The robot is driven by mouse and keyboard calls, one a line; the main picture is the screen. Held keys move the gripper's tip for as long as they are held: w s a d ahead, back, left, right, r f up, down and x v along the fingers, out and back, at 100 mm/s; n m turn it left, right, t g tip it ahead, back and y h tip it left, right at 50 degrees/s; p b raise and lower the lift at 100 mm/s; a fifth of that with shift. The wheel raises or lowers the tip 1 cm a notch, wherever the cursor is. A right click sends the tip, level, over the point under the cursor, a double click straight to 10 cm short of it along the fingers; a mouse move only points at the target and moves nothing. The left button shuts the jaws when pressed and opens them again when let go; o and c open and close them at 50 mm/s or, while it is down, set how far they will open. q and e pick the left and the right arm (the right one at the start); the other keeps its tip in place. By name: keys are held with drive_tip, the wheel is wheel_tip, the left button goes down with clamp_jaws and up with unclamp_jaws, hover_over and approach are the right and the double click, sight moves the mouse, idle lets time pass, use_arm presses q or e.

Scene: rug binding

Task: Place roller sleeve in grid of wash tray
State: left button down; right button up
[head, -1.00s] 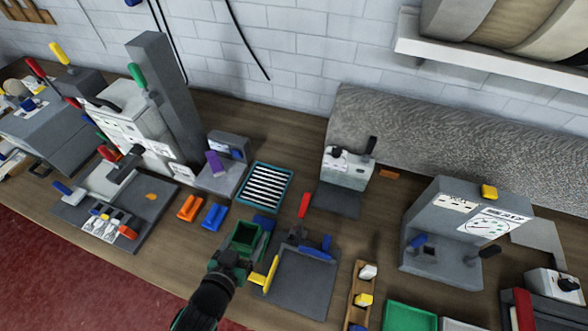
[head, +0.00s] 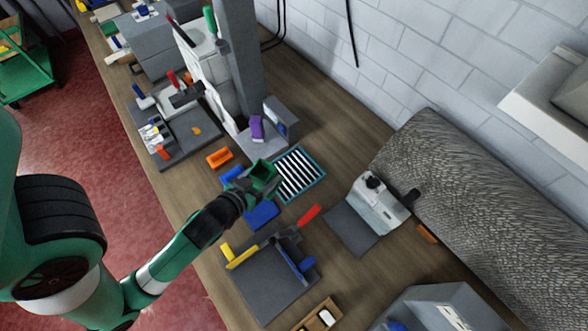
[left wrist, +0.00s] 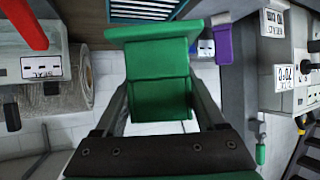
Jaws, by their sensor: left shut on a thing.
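A green, trough-shaped piece, which I take to be the roller sleeve (head: 264,172), is held in my left gripper (head: 250,187). In the left wrist view the green roller sleeve (left wrist: 158,62) sits between the two dark fingers, which are shut on it. The wash tray (head: 320,182) is a teal frame with a grid of white bars. It lies on the bench just to the right of the held sleeve, which looks raised above the bench. A strip of the tray (left wrist: 146,18) shows at the top of the left wrist view. My right gripper is not in view.
A blue piece (head: 231,175) and an orange piece (head: 219,157) lie left of the tray. A flat blue block (head: 262,215) lies just in front of it. A grey machine with a purple part (head: 257,128) stands behind.

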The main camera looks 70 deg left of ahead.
use_arm(q)
drive_tip(key=b+x, duration=0.1)
drive_tip(key=x, duration=0.3)
drive_tip(key=d+f+x, duration=0.1)
drive_tip(key=x, duration=0.4)
drive_tip(key=d+b+x, duration=0.1)
drive_tip(key=x, duration=0.3)
drive_tip(key=shift+w+a+f+b, duration=0.2)
drive_tip(key=shift+w+f+b, duration=0.15)
drive_tip(key=shift+w+f, duration=0.15)
drive_tip(key=shift+w+a+f, duration=0.1)
drive_tip(key=shift+w+a, duration=0.05)
drive_tip(key=shift+w, duration=0.15)
drive_tip(key=shift+w+f, duration=0.15)
drive_tip(key=shift+f, duration=0.2)
drive_tip(key=shift+a+f+b, duration=0.1)
drive_tip(key=shift+f+b, duration=0.55)
drive_tip(key=shift+f, duration=0.8)
drive_tip(key=shift+f, duration=0.1)
